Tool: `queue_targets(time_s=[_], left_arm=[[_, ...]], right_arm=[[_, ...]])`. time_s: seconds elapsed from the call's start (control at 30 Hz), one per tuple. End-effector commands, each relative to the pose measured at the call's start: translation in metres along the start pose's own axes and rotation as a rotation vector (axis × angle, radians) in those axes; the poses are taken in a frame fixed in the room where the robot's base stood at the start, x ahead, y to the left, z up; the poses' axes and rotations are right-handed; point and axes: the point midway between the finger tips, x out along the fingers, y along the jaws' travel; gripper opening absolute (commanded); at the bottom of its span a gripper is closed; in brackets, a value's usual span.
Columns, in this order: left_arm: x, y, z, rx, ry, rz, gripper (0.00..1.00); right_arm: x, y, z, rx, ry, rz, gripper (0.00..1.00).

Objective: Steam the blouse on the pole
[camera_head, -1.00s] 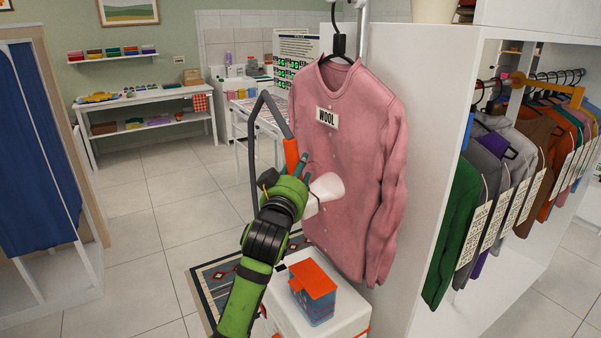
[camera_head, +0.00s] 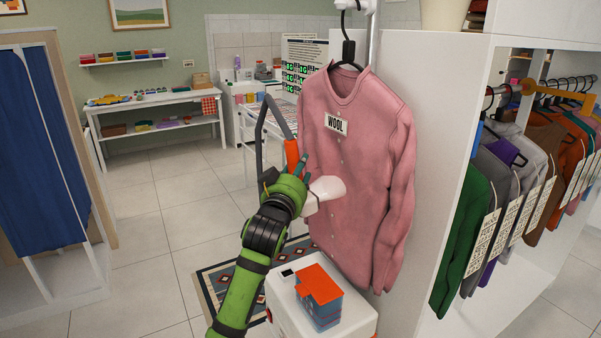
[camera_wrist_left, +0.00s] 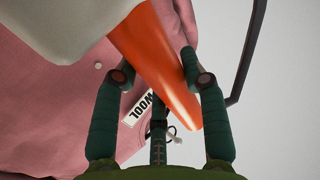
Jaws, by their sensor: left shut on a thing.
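A pink blouse (camera_head: 362,175) with a "WOOL" label hangs from a hanger on the pole (camera_head: 373,40). My left gripper (camera_head: 292,165) is in front of its left side, shut on the orange handle of a steamer (camera_head: 291,154). The steamer's white head (camera_head: 326,188) points at the blouse front, close to the cloth; I cannot tell whether they touch. In the left wrist view the orange handle (camera_wrist_left: 155,65) lies between my green fingers, with the blouse (camera_wrist_left: 60,120) behind. A grey hose (camera_head: 257,130) loops up from the handle. My right gripper is not in view.
A white base unit (camera_head: 350,322) with an orange and blue box (camera_head: 319,297) stands below the blouse. A white wardrobe panel (camera_head: 440,130) is close on the right, with several garments (camera_head: 515,180) beyond. Open tiled floor lies left, before a blue curtain (camera_head: 42,150).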

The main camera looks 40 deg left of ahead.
Motion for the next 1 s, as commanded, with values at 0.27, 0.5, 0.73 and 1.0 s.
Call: queue_targets(time_s=[0.27,0.5,0.73,1.0], left_arm=[[0.007,-0.007,-0.002,0.000,0.004,0.001,0.00],[0.013,-0.013,-0.002,0.000,0.005,0.000,0.00],[0.018,-0.019,-0.002,0.000,0.004,0.000,0.00],[0.025,-0.025,-0.003,0.000,0.006,0.001,0.00]], right_arm=[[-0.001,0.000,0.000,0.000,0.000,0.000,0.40],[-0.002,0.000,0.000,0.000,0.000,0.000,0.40],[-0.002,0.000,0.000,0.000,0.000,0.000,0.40],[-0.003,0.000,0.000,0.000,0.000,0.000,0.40]])
